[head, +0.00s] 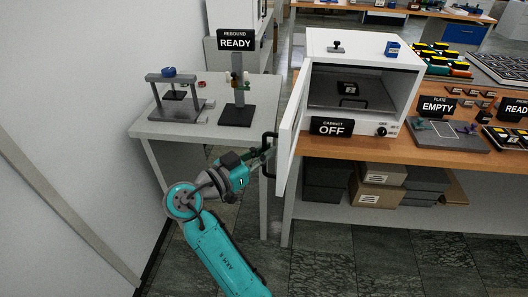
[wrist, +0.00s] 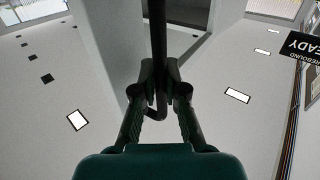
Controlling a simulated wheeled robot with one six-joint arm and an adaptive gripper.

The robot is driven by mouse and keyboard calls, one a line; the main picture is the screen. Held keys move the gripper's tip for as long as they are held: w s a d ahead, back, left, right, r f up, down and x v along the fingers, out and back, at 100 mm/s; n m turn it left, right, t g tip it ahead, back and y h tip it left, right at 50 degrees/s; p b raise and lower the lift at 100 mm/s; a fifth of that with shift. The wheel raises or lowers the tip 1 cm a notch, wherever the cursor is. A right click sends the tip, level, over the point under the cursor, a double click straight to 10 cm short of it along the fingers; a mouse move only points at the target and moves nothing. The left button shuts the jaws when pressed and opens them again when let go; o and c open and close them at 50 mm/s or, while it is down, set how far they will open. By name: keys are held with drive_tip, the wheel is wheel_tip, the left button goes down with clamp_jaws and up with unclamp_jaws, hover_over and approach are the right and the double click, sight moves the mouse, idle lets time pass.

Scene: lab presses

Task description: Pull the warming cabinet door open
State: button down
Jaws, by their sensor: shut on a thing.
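The warming cabinet (head: 400,84) is a white box on the wooden bench, with its front open and a dark interior showing. Its white door (head: 290,140) stands swung outward on the left side of the cabinet. The dark door handle (head: 266,156) is on the door's outer face. My gripper (head: 266,151) is at the handle and shut on it. In the wrist view the handle (wrist: 157,45) runs as a dark bar down between the two fingers of my gripper (wrist: 159,75). The exact finger contact is small in the head view.
A sign reading "OFF" (head: 332,126) is at the cabinet's lower front. A grey side table (head: 210,130) with a small press (head: 178,95) and a stand (head: 237,100) is left of the door. Boxes (head: 375,187) sit under the bench. The tiled floor (head: 340,260) in front is clear.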

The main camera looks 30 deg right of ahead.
drive_tip(key=c, duration=1.2)
unclamp_jaws()
drive_tip(key=v, duration=1.2)
drive_tip(key=shift+f, duration=0.15)
